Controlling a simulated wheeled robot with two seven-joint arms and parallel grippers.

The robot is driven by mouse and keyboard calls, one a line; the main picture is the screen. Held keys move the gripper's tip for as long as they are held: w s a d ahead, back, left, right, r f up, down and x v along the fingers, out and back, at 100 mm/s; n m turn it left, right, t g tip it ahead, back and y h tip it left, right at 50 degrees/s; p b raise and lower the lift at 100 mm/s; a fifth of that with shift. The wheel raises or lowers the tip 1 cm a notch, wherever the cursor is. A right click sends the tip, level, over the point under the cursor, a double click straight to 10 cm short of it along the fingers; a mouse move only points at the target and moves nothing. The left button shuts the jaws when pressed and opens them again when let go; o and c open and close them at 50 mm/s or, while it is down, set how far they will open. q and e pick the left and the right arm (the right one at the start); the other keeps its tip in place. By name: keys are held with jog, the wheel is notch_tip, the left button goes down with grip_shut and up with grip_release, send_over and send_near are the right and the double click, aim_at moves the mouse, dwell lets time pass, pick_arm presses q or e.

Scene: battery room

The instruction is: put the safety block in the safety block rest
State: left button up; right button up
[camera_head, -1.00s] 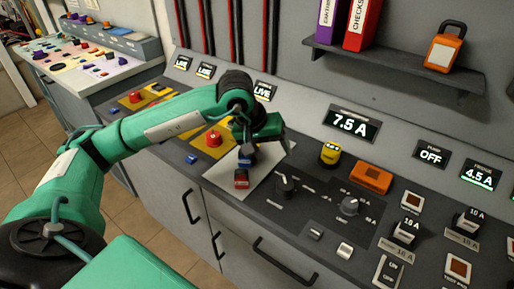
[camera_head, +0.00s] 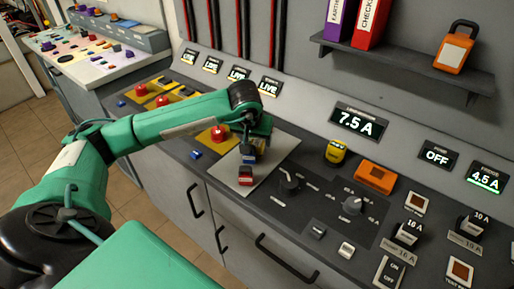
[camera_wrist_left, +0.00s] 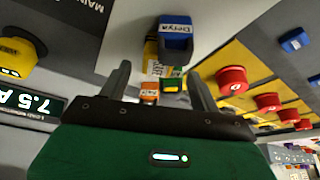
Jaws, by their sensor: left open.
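My left gripper (camera_head: 256,142) is over the pale grey plate (camera_head: 276,149) on the console. In the left wrist view it is open (camera_wrist_left: 158,78), with two dark fingers apart and nothing held. Beyond the fingers is a group of small coloured labelled blocks: a blue one (camera_wrist_left: 176,35) tagged with a name, with yellow, orange and green ones near it. My right gripper is not in view.
A yellow piece (camera_head: 336,152) and an orange box (camera_head: 375,177) are right of the plate. Red knobs on yellow plates (camera_head: 219,133) are to the left. Dials (camera_head: 290,184) and switches fill the console front. A shelf (camera_head: 400,62) holds binders and an orange padlock (camera_head: 456,47).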

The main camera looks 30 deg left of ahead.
aim_at(257, 143)
pick_arm(q)
jog(key=x, duration=0.4)
jog(key=shift+d+f+p, duration=0.15)
jog(key=shift+p, duration=0.25)
jog(key=c, duration=0.9)
jog(key=shift+c, duration=1.3)
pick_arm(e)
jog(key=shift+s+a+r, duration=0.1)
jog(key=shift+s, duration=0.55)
